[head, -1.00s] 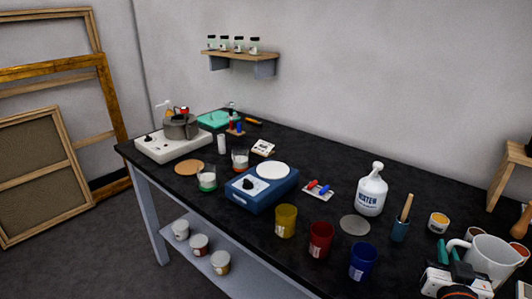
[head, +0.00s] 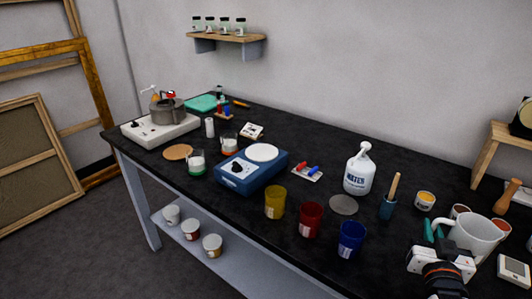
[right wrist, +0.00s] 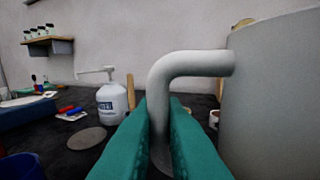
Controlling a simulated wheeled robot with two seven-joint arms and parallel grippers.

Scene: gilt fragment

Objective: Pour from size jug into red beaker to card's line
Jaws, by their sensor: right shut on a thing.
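The size jug (head: 476,236) is a large pale grey-white jug at the right of the bench in the head view. My right gripper (head: 434,231), with teal fingers, is shut on its curved handle. In the right wrist view the handle (right wrist: 165,88) passes between the fingers (right wrist: 160,138), and the jug wall (right wrist: 275,95) fills the right side. The jug looks upright; I cannot tell whether its base touches the bench. The red beaker (head: 311,220) stands left of the jug, between the yellow beaker (head: 275,202) and the blue beaker (head: 351,239). I cannot make out the card's line.
A blue scale (head: 250,175) is further left. A white-framed device (head: 514,270) lies at the right. Bench between the blue beaker and jug is mostly clear.

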